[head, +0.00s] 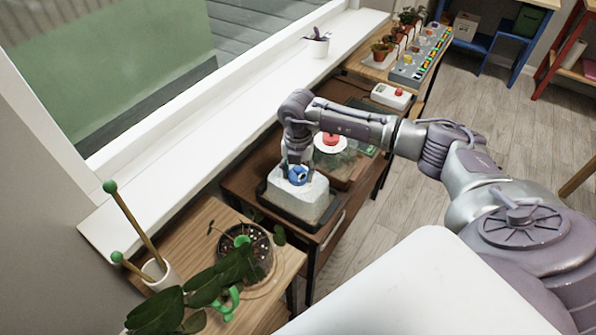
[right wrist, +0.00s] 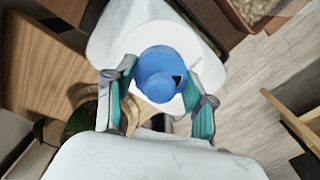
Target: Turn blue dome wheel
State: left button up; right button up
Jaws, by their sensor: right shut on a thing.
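The blue dome wheel (head: 298,176) sits on top of a whitish, block-like dome (head: 312,203), which stands in a dark tray (head: 325,222) on the brown table. In the right wrist view the wheel (right wrist: 158,68) is round and blue, with a smaller knob and a black mark at its right side. My right gripper (head: 297,165) reaches down onto the wheel from above. Its teal fingers are on either side of the wheel, shut on it; it also shows in the right wrist view (right wrist: 160,103). My left gripper is in neither view.
A round white piece with a red knob (head: 331,139) is just behind the dome. A leafy plant pot (head: 246,250) stands on the wooden table in front. The white window sill (head: 225,130) runs along the left.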

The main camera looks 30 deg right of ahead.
aim_at(297, 168)
jog(key=o, duration=1.2)
jog(key=shift+c, duration=0.2)
notch_tip(297, 168, up, 12)
jog(key=shift+a, duration=0.1)
